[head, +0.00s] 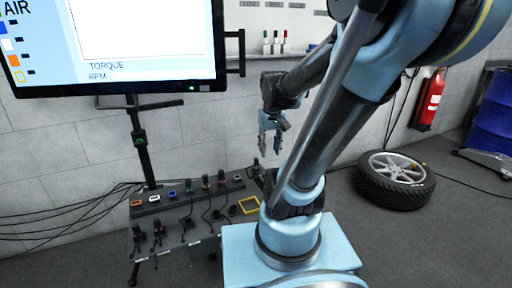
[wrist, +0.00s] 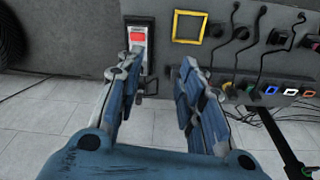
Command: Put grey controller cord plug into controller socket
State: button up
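My gripper (head: 270,152) hangs above and behind the right end of a low dark connector panel (head: 190,208). In the wrist view my gripper (wrist: 158,62) is open, with nothing between its two blue-grey fingers. Several dark plugs on black cords show on the panel, one dark plug (wrist: 278,37) right of the yellow frame. I cannot tell which is the grey controller cord plug. A row of sockets with blue (wrist: 271,90), white (wrist: 291,92) and orange (wrist: 308,93) rims shows at right. I cannot tell which is the controller socket.
A yellow square outline (wrist: 189,26) marks the panel beside a box with a red switch (wrist: 138,37). A monitor (head: 120,45) hangs on a post at left. A tire (head: 395,180) lies on the floor at right, near a red extinguisher (head: 431,98).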

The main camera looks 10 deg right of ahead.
jog(key=w, duration=0.7)
jog(key=n+g, duration=0.2)
send_over(256, 159)
notch_tip(256, 159, down, 13)
jog(key=shift+s+d+r, duration=0.1)
jog(key=shift+w+f, duration=0.35)
jog(key=shift+f, duration=4.7)
grip_shut()
